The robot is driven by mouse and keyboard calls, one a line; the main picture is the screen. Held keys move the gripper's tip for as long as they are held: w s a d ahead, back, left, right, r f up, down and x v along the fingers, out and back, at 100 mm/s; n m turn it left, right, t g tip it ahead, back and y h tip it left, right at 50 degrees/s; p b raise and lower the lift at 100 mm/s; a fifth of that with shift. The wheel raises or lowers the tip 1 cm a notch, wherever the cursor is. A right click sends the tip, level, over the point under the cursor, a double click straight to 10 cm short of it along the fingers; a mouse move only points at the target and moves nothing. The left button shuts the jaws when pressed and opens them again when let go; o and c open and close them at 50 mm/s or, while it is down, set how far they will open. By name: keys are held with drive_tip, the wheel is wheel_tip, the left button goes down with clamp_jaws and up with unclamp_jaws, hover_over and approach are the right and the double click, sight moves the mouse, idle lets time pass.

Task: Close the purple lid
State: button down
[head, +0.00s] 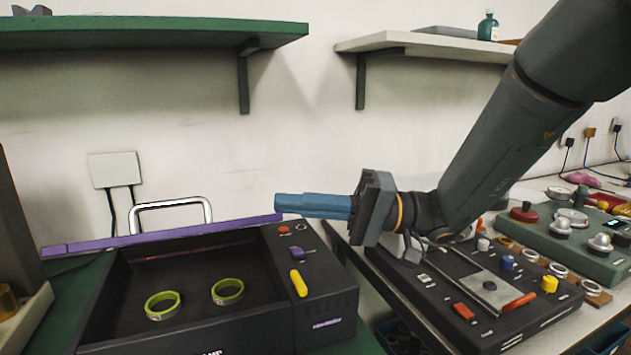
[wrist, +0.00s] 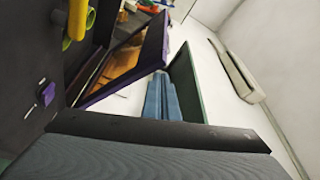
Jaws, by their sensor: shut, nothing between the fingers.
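The purple lid (head: 150,238) is open. In the head view it shows as a thin purple strip along the back of the black box (head: 215,327), with a pale metal handle (head: 172,203) rising behind it. In the wrist view the lid's purple edge (wrist: 152,45) stands out from the box, left of my fingers. My gripper (head: 277,205) has blue fingers pressed together, empty, near the right end of the purple strip. It also shows in the wrist view (wrist: 160,78). I cannot tell whether the fingertips touch the lid.
Two yellow-green rings (head: 163,305) lie inside the box. Its right panel has a yellow lever (head: 299,283) and a purple switch (head: 298,253). A black control panel (head: 480,285) stands to the right. A green shelf (head: 150,30) hangs above.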

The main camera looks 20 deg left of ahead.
drive_tip(key=f+b, duration=0.1)
drive_tip(key=f, duration=0.1)
drive_tip(key=s+d+f+b, duration=0.1)
drive_tip(key=f, duration=0.1)
drive_tip(key=s+d+f+b, duration=0.1)
drive_tip(key=f, duration=0.1)
drive_tip(key=shift+r, duration=0.1)
idle(0.4)
